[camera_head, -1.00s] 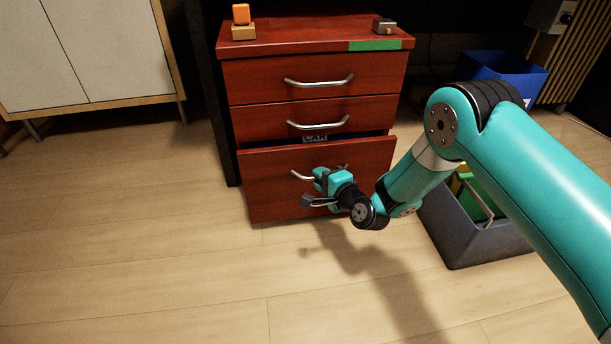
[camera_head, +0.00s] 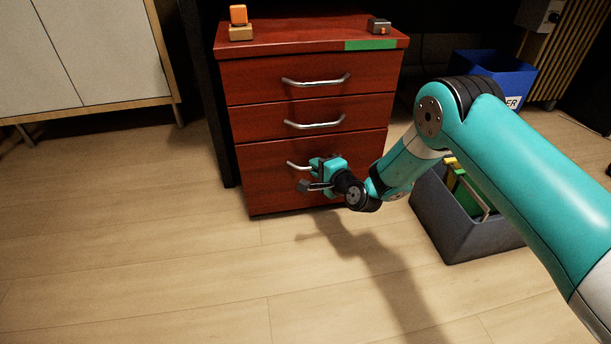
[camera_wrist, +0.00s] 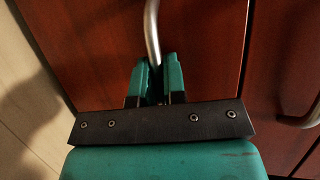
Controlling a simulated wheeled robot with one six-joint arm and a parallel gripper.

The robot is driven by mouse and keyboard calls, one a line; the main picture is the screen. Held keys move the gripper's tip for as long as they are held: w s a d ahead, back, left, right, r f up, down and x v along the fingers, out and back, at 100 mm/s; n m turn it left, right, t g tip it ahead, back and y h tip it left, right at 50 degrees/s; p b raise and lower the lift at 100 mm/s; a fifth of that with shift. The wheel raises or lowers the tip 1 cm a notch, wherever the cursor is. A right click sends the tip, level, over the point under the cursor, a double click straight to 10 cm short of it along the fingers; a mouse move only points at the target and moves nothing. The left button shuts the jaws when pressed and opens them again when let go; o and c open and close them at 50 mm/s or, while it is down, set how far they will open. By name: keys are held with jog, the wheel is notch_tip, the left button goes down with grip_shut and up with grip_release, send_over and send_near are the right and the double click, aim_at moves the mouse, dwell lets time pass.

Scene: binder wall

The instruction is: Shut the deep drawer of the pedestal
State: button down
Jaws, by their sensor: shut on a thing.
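The red-brown wooden pedestal (camera_head: 226,62) stands in the middle of the head view. Its deep drawer (camera_head: 270,190) is the lowest one, and its front now looks flush with the drawers above, with no gap showing at its top edge. My gripper (camera_head: 312,170) is at the deep drawer's metal bar handle (camera_head: 294,165). In the wrist view my gripper (camera_wrist: 157,82) has its teal fingers shut around the handle (camera_wrist: 152,35). The right part of the handle is hidden by my gripper in the head view.
Two upper drawers (camera_head: 300,70) are shut. An orange block (camera_head: 238,14) and a small dark box (camera_head: 379,26) sit on top. A grey bin (camera_head: 455,225) and a blue bin (camera_head: 500,70) stand at the right. The floor (camera_head: 150,230) in front is clear.

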jog(key=shift+w, duration=0.4)
jog(key=c, duration=1.5)
grip_release()
jog(key=shift+w+a+r, duration=0.1)
jog(key=shift+o, duration=0.2)
jog(key=p+v, duration=1.7)
jog(key=p, duration=0.6)
jog(key=shift+s+p, duration=0.25)
jog(key=shift+p, duration=0.05)
